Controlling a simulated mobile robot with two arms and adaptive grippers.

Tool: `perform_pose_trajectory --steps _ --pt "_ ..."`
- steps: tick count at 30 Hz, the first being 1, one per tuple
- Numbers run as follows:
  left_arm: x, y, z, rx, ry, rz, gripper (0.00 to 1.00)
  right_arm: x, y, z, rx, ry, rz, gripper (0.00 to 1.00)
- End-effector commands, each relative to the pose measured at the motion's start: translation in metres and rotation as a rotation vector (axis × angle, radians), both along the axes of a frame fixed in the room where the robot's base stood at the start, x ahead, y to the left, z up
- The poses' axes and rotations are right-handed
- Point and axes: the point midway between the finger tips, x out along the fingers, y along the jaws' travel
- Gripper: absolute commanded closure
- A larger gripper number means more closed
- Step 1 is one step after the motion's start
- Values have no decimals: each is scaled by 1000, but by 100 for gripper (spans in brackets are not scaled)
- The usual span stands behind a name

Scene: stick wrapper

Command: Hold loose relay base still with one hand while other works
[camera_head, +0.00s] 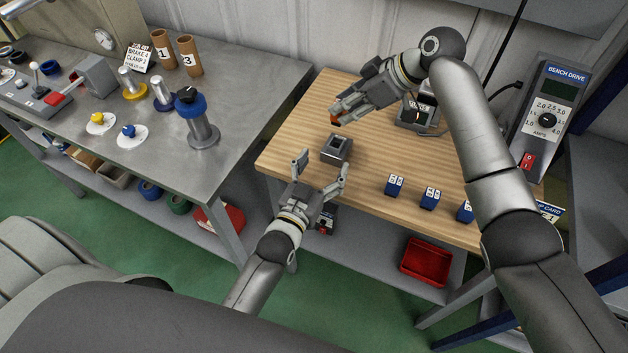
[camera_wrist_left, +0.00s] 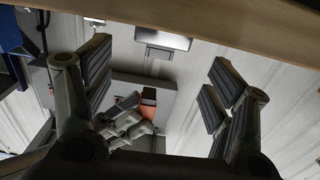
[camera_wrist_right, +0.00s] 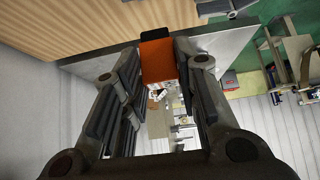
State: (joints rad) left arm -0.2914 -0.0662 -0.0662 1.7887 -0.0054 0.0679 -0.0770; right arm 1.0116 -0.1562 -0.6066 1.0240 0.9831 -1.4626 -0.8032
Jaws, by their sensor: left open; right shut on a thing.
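The relay base (camera_head: 337,148) is a small grey block with a dark square opening in its top. It sits on the wooden bench (camera_head: 300,125) near its left end. My left gripper (camera_head: 322,171) is open and empty at the bench's front edge, just in front of the base, its fingers apart; I see no contact. My right gripper (camera_head: 338,113) is shut on an orange block (camera_wrist_right: 160,65) with a dark end, held behind the base and apart from it. The orange block also shows between the left fingers in the left wrist view (camera_wrist_left: 148,103), beyond them.
Several blue blocks (camera_head: 395,185) stand along the bench front at right. A grey device (camera_head: 417,116) stands behind, partly hidden by my right arm. The bench drive box (camera_head: 547,120) is at far right. A red bin (camera_head: 427,262) lies below. A metal table (camera_head: 245,85) stands left.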

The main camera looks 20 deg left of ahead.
Motion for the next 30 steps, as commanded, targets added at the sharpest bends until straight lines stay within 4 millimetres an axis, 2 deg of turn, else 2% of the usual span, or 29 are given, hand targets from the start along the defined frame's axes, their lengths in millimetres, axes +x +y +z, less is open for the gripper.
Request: perform_pose_trajectory --steps 3,9,14,30 --pt "-24 1 -1 0 2 -1 22 0 0 0 0 0 0 100" --pt "-48 2 0 0 0 -1 22 0 0 0 0 0 0 100" --pt "-57 2 3 0 0 -1 22 0 0 4 0 0 0 100" --pt "-90 4 32 0 0 -1 22 0 0 43 0 0 0 100"
